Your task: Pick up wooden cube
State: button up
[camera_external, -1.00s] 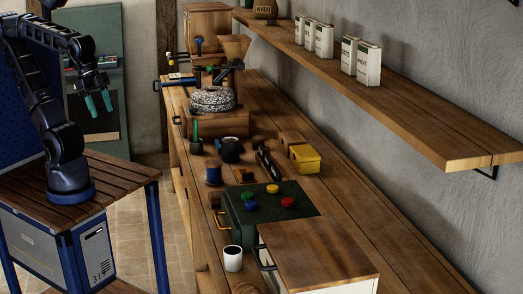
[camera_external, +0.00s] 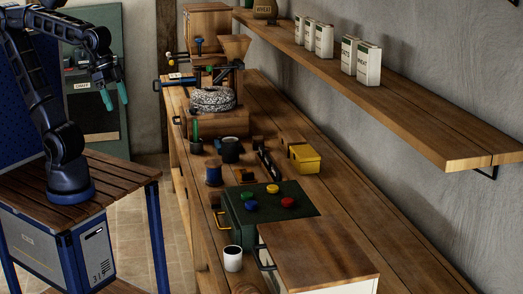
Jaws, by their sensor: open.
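My gripper (camera_external: 115,98) hangs in the air at the left, over the gap between my base and the long workbench. Its two green fingers are apart, with nothing between them. I cannot tell for sure which piece is the wooden cube. A small brown block (camera_external: 215,200) sits on the bench by the left edge of the dark green panel, partly hidden. Another small brown block (camera_external: 258,141) sits farther back, near the black mug. My gripper is well away from both.
The workbench (camera_external: 350,225) is crowded: a stone mill (camera_external: 212,98), a black mug (camera_external: 230,149), a blue spool (camera_external: 213,173), a yellow bin (camera_external: 304,158), a green panel (camera_external: 250,215) with coloured knobs, and a white cup (camera_external: 232,258). A wall shelf (camera_external: 400,95) holds tins. The bench's right side is clear.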

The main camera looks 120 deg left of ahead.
jog(key=w+a+r+n, duration=0.2)
jog(key=w+a+n, duration=0.2)
jog(key=w+a, duration=0.45)
jog(key=w+a+f+n+g, duration=0.15)
jog(key=w+a+n, duration=0.35)
jog(key=a, duration=0.7)
jog(key=w+a+f+n+g, duration=0.1)
jog(key=w+a+f+n, duration=0.35)
jog(key=a, duration=0.85)
jog(key=n+g, duration=0.2)
jog(key=n, duration=0.7)
send_over(258, 137)
jog(key=f, duration=2.1)
jog(key=shift+a+f, duration=0.25)
jog(key=shift+f, duration=0.05)
jog(key=shift+s+a+f+n, duration=0.15)
jog(key=shift+f+n, duration=0.1)
jog(key=shift+f, duration=0.25)
notch_tip(258, 137, down, 5)
jog(key=shift+r, duration=0.1)
jog(key=shift+w+d+f, duration=0.1)
jog(key=shift+d+f, duration=0.1)
jog(key=shift+f, duration=1.1)
jog(key=shift+w+d+f, duration=0.1)
jog(key=shift+d+f, duration=0.1)
jog(key=shift+f, duration=1.05)
